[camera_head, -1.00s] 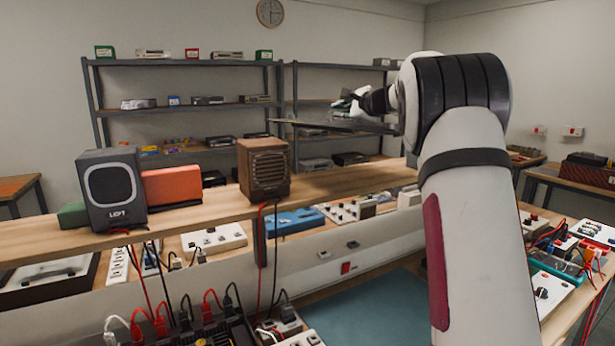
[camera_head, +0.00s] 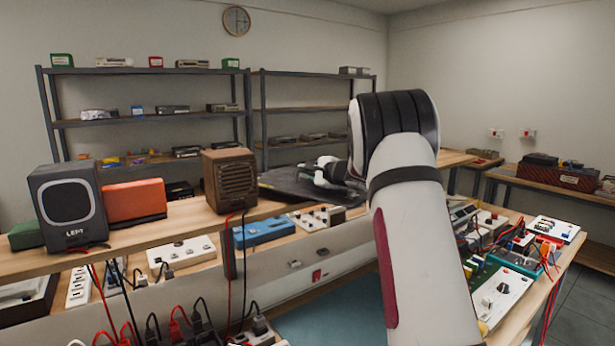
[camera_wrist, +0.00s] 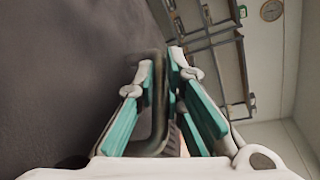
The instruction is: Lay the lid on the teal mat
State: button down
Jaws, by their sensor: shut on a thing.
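The lid (camera_head: 285,181) is a dark flat panel, held out beyond the wooden shelf at mid-picture, with its broad face showing in the head view. In the wrist view the lid (camera_wrist: 60,80) fills the left side as a dark grey surface. My gripper (camera_head: 328,172) is shut on the lid; in the wrist view its teal and white fingers (camera_wrist: 160,85) close around a dark bar-like handle. The teal mat (camera_head: 335,322) lies on the bench at the bottom, partly hidden by my arm. The mat's visible part is bare.
A wooden shelf with a dark speaker (camera_head: 68,208), an orange box (camera_head: 134,201) and a brown speaker (camera_head: 229,181) runs along the left. A blue device (camera_head: 264,231) sits beneath it. Cables and plugs crowd the lower left. Boxes and wires (camera_head: 510,255) fill the bench at right.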

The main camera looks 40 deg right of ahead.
aim_at(331, 193)
jog(key=shift+f, duration=0.6)
jog(key=c, duration=1.7)
grip_release()
jog(key=s, duration=0.4)
jog(key=s+r+b, duration=0.1)
jog(key=s, duration=0.3)
jog(key=s+r, duration=0.1)
jog(key=s, duration=0.3)
jog(key=shift+r, duration=0.15)
